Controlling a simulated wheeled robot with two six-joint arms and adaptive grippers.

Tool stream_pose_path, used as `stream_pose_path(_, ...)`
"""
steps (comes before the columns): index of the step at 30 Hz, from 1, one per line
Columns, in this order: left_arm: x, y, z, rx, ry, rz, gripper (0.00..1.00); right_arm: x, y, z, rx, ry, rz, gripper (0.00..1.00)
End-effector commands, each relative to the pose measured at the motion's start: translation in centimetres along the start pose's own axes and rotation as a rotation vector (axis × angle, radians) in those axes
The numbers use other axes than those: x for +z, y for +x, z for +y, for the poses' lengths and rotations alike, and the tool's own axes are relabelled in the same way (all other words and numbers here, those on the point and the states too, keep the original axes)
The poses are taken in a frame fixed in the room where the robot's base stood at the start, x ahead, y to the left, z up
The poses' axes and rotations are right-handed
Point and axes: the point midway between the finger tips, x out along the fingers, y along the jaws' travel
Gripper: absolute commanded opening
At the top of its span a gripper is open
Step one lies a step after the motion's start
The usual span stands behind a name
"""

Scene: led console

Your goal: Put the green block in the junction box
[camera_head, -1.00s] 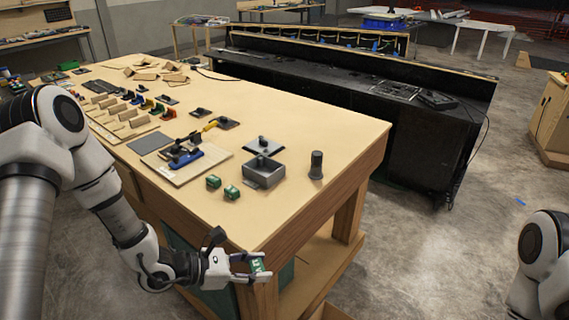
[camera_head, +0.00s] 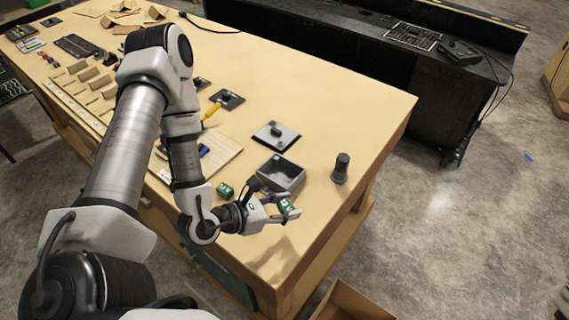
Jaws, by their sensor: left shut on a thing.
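My left gripper (camera_head: 284,208) is shut on a green block (camera_head: 288,207) with white marking. It holds the block over the table, in front of the junction box (camera_head: 282,174). The junction box is a grey, open-topped square box near the table's right end; its visible inside looks empty. Its near side is partly hidden by my gripper. Another green block (camera_head: 225,190) sits on the table left of the box, beside my left wrist. My right gripper is out of view.
A grey square plate with a dark knob (camera_head: 276,135) lies behind the box. A dark cylinder (camera_head: 341,168) stands to its right. A yellow-handled tool (camera_head: 212,110) and a wooden board (camera_head: 220,152) lie to the left. The tabletop (camera_head: 350,115) behind the cylinder is clear.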

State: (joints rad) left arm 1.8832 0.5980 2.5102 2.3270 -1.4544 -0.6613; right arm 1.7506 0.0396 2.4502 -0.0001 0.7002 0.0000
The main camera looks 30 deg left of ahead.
Motion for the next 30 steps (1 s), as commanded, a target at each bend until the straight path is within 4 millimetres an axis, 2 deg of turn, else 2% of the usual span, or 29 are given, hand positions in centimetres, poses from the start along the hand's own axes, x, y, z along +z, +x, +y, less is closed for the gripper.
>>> stream_pose_path(6, -0.7, 1.8, 3.1, 0.012, 0.000, -0.013, 0.11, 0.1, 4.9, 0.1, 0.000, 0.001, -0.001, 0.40)
stream_pose_path(12, -0.5, 2.6, 4.8, 0.006, -0.003, -0.013, 0.11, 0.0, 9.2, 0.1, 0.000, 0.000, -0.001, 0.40)
stream_pose_path(15, 0.3, 3.5, 7.4, 0.008, 0.002, -0.012, 0.11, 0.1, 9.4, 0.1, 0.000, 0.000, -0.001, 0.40)
stream_pose_path(17, 0.9, 4.0, 8.9, 0.005, 0.004, -0.006, 0.11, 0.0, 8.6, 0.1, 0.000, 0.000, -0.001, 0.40)
stream_pose_path(22, 1.1, 5.9, 13.0, 0.003, 0.006, -0.001, 0.11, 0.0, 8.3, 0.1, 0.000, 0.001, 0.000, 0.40)
stream_pose_path(26, 1.0, 6.7, 14.4, 0.002, 0.002, -0.001, 0.11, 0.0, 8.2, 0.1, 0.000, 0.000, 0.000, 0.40)
stream_pose_path(30, -1.1, 7.6, 14.4, -0.001, 0.000, 0.005, 0.11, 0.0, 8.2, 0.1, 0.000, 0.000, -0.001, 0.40)
